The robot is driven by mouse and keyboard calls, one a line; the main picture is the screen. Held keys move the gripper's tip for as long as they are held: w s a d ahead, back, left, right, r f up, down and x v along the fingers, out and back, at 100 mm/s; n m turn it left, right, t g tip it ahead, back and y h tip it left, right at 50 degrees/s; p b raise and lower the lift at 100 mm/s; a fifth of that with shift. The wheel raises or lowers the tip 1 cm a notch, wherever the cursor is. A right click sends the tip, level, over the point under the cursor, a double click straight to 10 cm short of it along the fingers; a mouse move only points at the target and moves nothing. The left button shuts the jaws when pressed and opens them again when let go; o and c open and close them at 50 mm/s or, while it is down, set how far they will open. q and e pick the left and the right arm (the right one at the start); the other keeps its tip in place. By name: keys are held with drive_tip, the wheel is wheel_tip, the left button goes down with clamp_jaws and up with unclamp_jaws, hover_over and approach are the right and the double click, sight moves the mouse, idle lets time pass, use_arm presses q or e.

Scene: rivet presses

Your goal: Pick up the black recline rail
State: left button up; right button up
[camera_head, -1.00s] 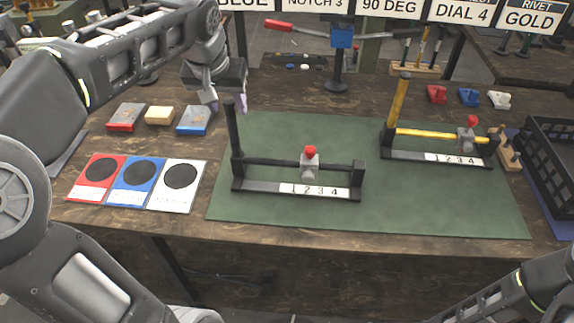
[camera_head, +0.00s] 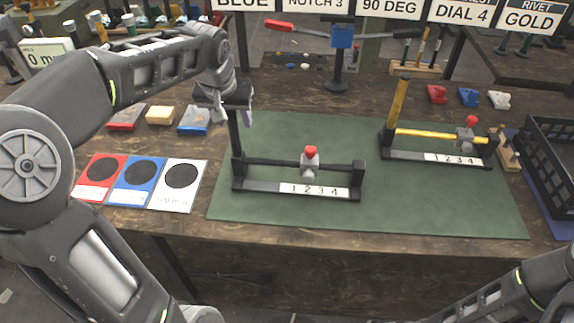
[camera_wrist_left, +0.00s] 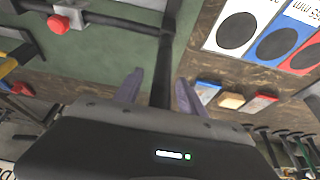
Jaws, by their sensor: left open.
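The black recline rail (camera_head: 270,190) stands on the green mat, with a tall upright post at its left end, a red-knobbed slider on its crossbar and a strip numbered 1 to 4. My left gripper (camera_head: 233,116) is open at the top of that post, its fingers pointing down. In the left wrist view the post (camera_wrist_left: 163,65) shows between the two purple fingertips (camera_wrist_left: 158,90), with gaps beside it. The post's top is hidden by the gripper body. My right forearm shows at bottom right, but its gripper is out of view.
A similar yellow rail (camera_head: 430,136) stands to the right on the green mat (camera_head: 430,205). Red, blue and white cards (camera_head: 138,181) lie left of the mat, with small blocks behind them. A black crate (camera_head: 550,165) stands at far right.

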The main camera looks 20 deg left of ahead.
use_arm(q)
drive_tip(key=shift+c, duration=0.6)
clamp_jaws()
idle(1.1)
